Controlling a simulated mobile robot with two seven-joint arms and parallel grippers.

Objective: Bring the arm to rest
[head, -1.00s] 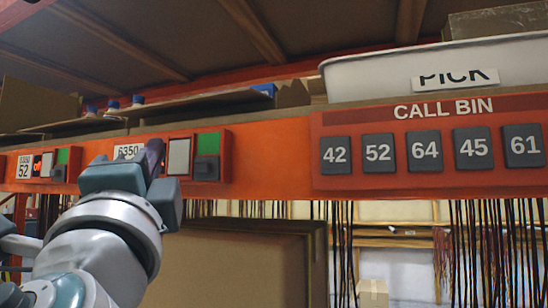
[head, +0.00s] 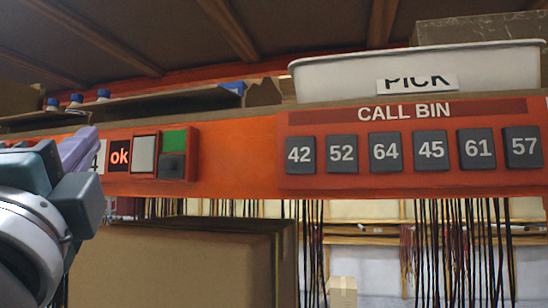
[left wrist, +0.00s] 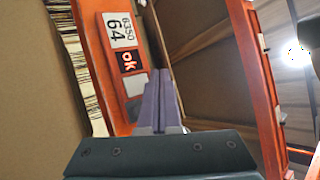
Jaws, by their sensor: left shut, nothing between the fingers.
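My left gripper (head: 82,148) is at the left edge of the head view, in front of the orange shelf beam (head: 235,158). Its purple fingers are together and empty. In the left wrist view the fingers (left wrist: 162,98) lie side by side with nothing between them. The same display (head: 119,156) shows in the head view just right of the fingers. Whether the fingertips touch anything cannot be told. My right gripper is in neither view.
A "CALL BIN" panel (head: 410,112) with several numbered grey keys is on the beam at right. A white "PICK" bin (head: 330,82) stands above it. A large cardboard box (head: 170,265) is below the beam. Dark cables hang at lower right.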

